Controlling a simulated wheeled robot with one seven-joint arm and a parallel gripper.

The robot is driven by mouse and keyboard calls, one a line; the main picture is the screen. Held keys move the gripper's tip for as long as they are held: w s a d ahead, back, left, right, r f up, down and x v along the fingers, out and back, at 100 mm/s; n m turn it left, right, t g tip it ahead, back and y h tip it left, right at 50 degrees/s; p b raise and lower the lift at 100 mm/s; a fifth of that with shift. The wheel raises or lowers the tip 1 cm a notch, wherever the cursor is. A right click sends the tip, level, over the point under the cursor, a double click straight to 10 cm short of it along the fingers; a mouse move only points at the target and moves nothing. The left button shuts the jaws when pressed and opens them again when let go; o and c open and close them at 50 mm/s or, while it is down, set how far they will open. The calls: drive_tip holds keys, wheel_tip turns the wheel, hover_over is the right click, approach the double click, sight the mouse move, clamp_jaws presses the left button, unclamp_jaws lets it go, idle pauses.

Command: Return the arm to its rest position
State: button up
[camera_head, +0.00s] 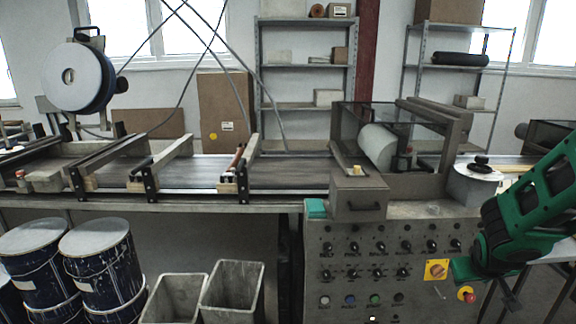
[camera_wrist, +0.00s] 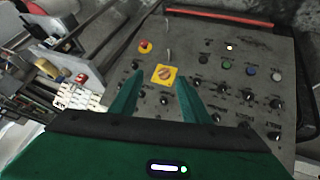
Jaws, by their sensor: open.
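My gripper (camera_wrist: 155,95) shows in the wrist view with two green fingers set apart and nothing between them. Beyond the fingers is the control panel (camera_wrist: 215,85) with its yellow rotary switch (camera_wrist: 164,75) and red stop button (camera_wrist: 145,46). In the head view my green arm comes in from the right edge, in front of the panel's right side. The yellow switch (camera_head: 436,270) and the red button (camera_head: 466,294) show just left of and below the arm. The fingertips are hard to make out there.
The conveyor (camera_head: 200,176) runs along the left and middle. A hooded machine box (camera_head: 390,150) stands above the panel. Blue drums (camera_head: 104,262) and grey bins (camera_head: 232,290) stand on the floor at the left. Shelves (camera_head: 305,106) line the back wall. A cluttered table (camera_wrist: 50,75) shows in the wrist view.

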drive_tip(key=s+a+r+m+g+y, duration=0.1)
drive_tip(key=s+a+r+g, duration=0.1)
drive_tip(key=s, duration=0.6)
drive_tip(key=s+a+r+m+g+y, duration=0.2)
drive_tip(key=s+r, duration=0.1)
drive_tip(key=s, duration=0.6)
drive_tip(key=s+a+r+m+g+y, duration=0.1)
drive_tip(key=s+a+r+m+g, duration=0.1)
drive_tip(key=s, duration=0.7)
drive_tip(key=shift+s+r+y, duration=0.15)
drive_tip(key=shift+r+y, duration=0.15)
drive_tip(key=shift+r, duration=0.35)
drive_tip(key=shift+a, duration=0.1)
drive_tip(key=shift+w+f, duration=0.25)
drive_tip(key=shift+w, duration=0.4)
